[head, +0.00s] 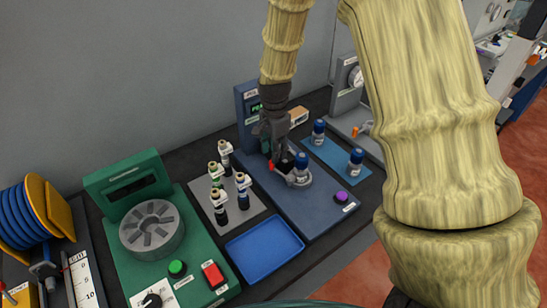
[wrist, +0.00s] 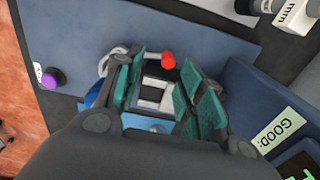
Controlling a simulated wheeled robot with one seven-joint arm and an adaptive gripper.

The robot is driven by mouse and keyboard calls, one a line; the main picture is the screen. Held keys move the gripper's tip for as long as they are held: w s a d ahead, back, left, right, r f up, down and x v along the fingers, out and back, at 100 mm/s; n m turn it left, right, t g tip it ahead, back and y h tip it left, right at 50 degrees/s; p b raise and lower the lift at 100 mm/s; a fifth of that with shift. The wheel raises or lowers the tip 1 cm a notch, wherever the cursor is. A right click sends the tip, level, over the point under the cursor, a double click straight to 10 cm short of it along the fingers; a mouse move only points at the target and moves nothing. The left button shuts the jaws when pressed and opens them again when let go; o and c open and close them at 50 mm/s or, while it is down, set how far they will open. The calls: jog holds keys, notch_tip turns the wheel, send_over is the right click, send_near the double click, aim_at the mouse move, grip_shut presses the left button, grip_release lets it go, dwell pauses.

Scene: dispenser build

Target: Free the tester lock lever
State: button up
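The blue tester (head: 318,205) has a screen panel at its back and a purple button (head: 341,197) at its front. A red-tipped lever (head: 271,165) is on it; its red tip also shows in the wrist view (wrist: 168,60), just beyond the fingertips. A blue-capped bottle (head: 301,160) stands on the tester beside my gripper, by a grey ring (wrist: 116,58). My gripper (head: 281,163) is low over the tester; in the wrist view (wrist: 157,80) its green-padded fingers are apart, with a black-and-white part between them. Whether they touch the lever cannot be told.
Several dark bottles with pale caps stand on a grey tray (head: 251,212) left of the tester. An empty blue tray (head: 264,250) lies in front. A green machine (head: 125,265) is at left.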

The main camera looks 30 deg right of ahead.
jog(key=w+f, duration=0.1)
jog(key=f, duration=0.1)
jog(key=w+f, duration=0.1)
jog(key=shift+w+f, duration=0.2)
jog(key=shift+f, duration=0.2)
jog(key=shift+f+p, duration=0.4)
jog(key=shift+s+f, duration=0.25)
jog(key=shift+s, duration=0.7)
jog(key=shift+w+f, duration=0.5)
jog(key=shift+w, duration=0.2)
jog(key=shift+s+r, duration=0.25)
jog(key=shift+s, duration=0.1)
jog(key=c, duration=0.6)
grip_shut()
